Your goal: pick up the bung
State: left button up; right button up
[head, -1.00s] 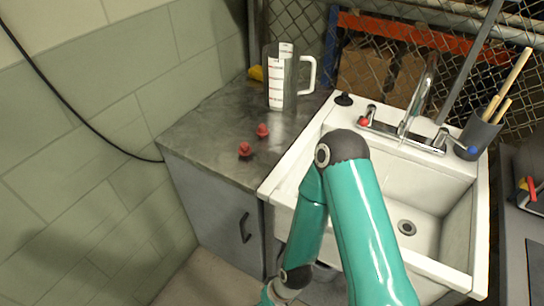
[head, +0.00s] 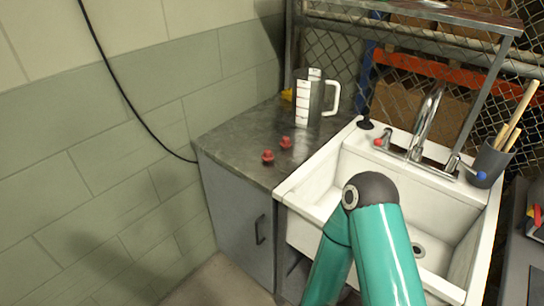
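Two small red pieces stand on the grey counter left of the sink: a nearer red piece (head: 268,156) and a farther red piece (head: 286,142). A small black stopper-like piece (head: 365,121) stands on the sink's back left corner. I cannot tell for certain which of these is the bung. Neither of my grippers is in view. A teal link of my arm rises from the bottom in front of the sink and bends at a dark elbow, hiding part of the basin.
The white sink (head: 330,160) has a faucet (head: 425,120) and a grey cup of sticks (head: 488,165). A tiled wall is at left, mesh behind. The counter's front is clear.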

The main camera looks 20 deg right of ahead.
aim_at(267, 156)
jog(key=u, duration=0.05)
jog(key=i, duration=0.9)
jog(key=z, duration=0.05)
